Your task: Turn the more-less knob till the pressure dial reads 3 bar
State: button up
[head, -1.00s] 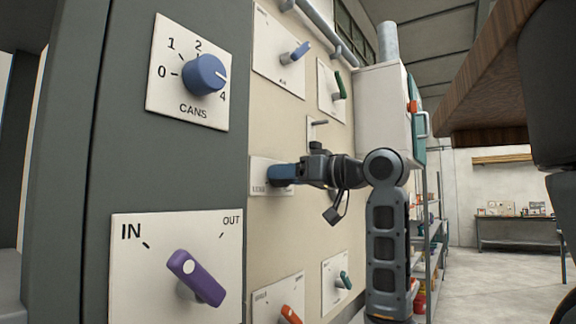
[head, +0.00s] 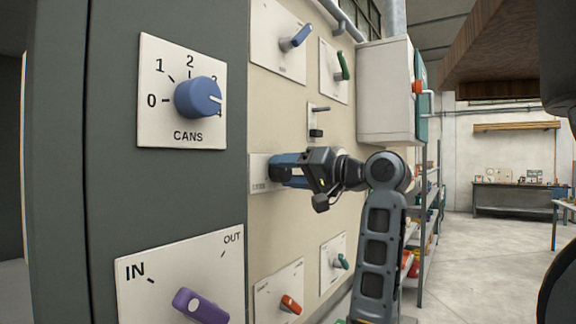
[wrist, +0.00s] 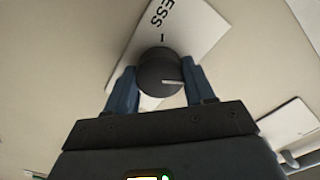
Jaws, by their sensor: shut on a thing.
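The more-less knob is a dark grey round knob (wrist: 161,73) with a white pointer line on its face. It stands on a white plate (wrist: 195,28) on which "ESS" can be read. In the head view the plate (head: 258,172) shows at the left of my fingers, and the knob is mostly hidden. My gripper (wrist: 161,80) has its blue fingers on both sides of the knob and is shut on it. It also shows in the head view (head: 281,170), reaching to the panel. No pressure dial can be made out in either view.
A blue CANS knob (head: 198,97) and a purple IN/OUT handle (head: 200,306) are on the panel to the left. Blue (head: 296,37), green (head: 341,66) and orange (head: 290,304) handles surround my gripper. A pale box (head: 386,92) juts out at the upper right.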

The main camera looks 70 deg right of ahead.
dwell(0.4)
jog(key=o, duration=1)
jog(key=shift+o, duration=0.2)
jog(key=shift+s, duration=0.1)
jog(key=b+v, duration=0.1)
jog(key=v, duration=0.6)
jog(key=shift+s, duration=0.3)
